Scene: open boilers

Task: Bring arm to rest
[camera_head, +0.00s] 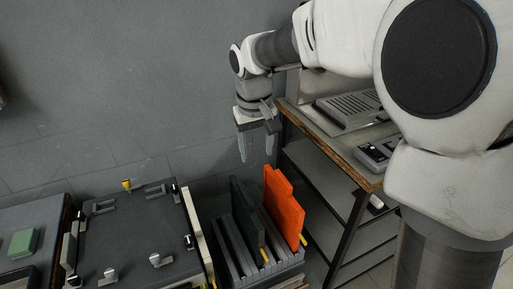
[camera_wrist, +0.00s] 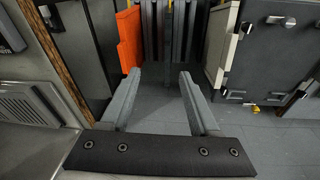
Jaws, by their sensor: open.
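My gripper (camera_head: 257,146) hangs down at the end of my bent arm, left of the wooden-edged shelf, in the head view. In the wrist view my gripper (camera_wrist: 157,98) has its two grey fingers spread apart with nothing between them. It is open and empty, and I see no contact with anything. The wall stands behind it, and the rack with upright panels is lower down in the head view.
A rack (camera_head: 237,262) holds an orange panel (camera_head: 284,207) and dark panels. A dark boiler-like box (camera_head: 132,235) with latches stands left of it. A shelf unit (camera_head: 345,160) with a grey keyboard-like device (camera_head: 350,108) is on the right. A green block (camera_head: 23,243) lies far left.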

